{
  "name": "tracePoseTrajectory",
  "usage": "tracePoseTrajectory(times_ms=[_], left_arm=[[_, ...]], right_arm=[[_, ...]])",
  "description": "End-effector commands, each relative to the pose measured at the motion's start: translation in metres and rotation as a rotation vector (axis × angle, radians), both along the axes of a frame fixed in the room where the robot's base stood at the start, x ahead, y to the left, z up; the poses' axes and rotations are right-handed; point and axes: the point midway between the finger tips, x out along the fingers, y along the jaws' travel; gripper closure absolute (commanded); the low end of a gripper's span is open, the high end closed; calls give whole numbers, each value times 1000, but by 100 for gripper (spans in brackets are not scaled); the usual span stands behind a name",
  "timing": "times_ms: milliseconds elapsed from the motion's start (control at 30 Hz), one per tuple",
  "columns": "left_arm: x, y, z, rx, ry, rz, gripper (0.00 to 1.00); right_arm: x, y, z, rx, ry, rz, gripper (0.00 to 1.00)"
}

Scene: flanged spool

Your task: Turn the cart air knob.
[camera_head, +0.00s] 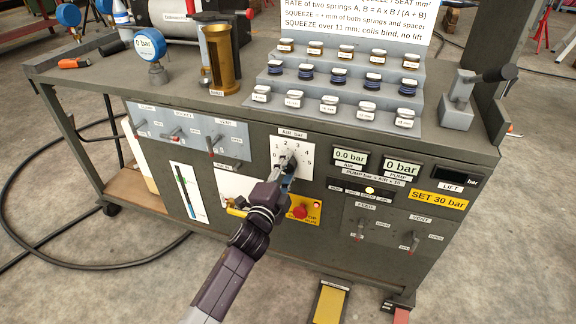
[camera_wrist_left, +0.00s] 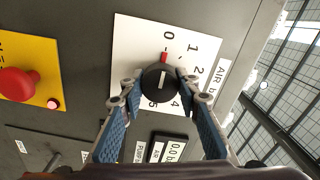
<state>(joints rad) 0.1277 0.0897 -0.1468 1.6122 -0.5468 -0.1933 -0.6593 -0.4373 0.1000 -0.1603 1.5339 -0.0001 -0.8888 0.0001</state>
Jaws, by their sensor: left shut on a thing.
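The air knob (camera_wrist_left: 160,84) is a round black knob on a white dial plate (camera_head: 305,147) marked from 0 upward, labelled AIR bar, on the cart's front. In the left wrist view a red mark at its edge and a white line on its face point about toward the 0. My left gripper (camera_head: 286,169) reaches the dial from below and is shut on the knob, one finger on each side, as the left wrist view (camera_wrist_left: 157,84) shows. In the head view the gripper partly hides the knob. The air display (camera_head: 349,157) reads 0.0 bar. My right gripper is not in view.
A red button on a yellow plate (camera_head: 313,218) sits just below the dial. Levers for feed (camera_head: 360,234) and vent (camera_head: 411,241) are lower right. More levers (camera_head: 175,134) are at the upper left. A stepped rack of springs (camera_head: 340,85) stands on the cart top.

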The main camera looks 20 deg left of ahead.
Motion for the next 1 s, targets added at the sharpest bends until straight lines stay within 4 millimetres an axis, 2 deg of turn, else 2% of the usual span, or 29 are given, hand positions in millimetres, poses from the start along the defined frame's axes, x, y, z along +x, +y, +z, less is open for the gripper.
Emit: tracePoseTrajectory(times_ms=[467,500,633,1000], left_arm=[[0,0,-2,-15,4,1,94],[0,0,-2,-15,4,1,66],[0,0,-2,-13,4,0,52],[-5,0,-1,-12,1,0,52]], right_arm=[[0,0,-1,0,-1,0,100],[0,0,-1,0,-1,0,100],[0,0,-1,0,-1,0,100],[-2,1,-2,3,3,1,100]])
